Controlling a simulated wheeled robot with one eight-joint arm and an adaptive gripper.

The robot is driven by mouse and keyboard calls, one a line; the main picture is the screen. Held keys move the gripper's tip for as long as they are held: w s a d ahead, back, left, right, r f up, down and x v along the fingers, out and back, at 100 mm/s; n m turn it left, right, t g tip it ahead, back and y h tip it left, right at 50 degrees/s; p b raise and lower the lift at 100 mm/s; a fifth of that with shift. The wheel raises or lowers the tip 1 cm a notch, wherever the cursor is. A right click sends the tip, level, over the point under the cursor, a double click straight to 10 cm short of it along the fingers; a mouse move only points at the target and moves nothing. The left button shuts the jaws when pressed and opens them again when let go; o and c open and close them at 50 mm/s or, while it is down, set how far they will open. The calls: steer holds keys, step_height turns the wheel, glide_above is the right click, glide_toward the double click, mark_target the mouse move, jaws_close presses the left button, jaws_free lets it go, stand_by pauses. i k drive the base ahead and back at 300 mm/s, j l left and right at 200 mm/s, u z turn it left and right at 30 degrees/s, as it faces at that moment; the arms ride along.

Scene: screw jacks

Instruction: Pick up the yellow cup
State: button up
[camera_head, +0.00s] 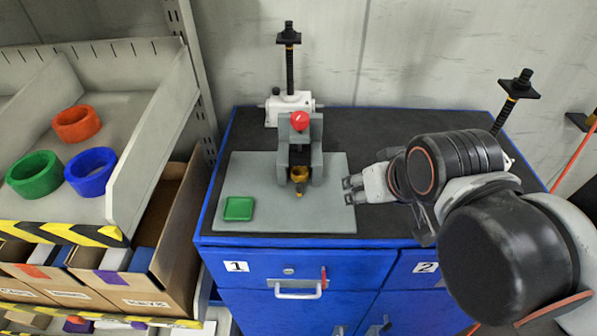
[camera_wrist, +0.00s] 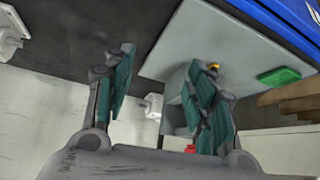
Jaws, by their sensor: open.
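A small yellow cup (camera_head: 299,175) stands in the grey fixture (camera_head: 316,160) on a light grey plate, below a red knob (camera_head: 299,120). A bit of its yellow shows in the wrist view (camera_wrist: 213,66), just past the tip of one finger; the rest is hidden there. My gripper (camera_head: 352,188) is to the right of the cup, over the right edge of the plate, apart from the cup. In the wrist view my gripper (camera_wrist: 163,62) has its green-padded fingers wide apart with nothing between them.
A green square dish (camera_head: 239,209) lies on the plate's left. A white screw jack (camera_head: 289,105) stands behind the fixture. The plate (camera_head: 270,217) is on a blue cabinet's dark top (camera_head: 400,119). A shelf with coloured rings (camera_head: 77,124) stands left.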

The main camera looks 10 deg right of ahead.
mark_target(300, 174)
steer(key=j+z, duration=0.1)
steer(key=z, duration=0.3)
steer(key=k+j+z, duration=0.1)
steer(key=z, duration=0.3)
steer(key=k+j+z, duration=0.7)
steer(key=k+j, duration=0.45)
steer(key=k, duration=0.1)
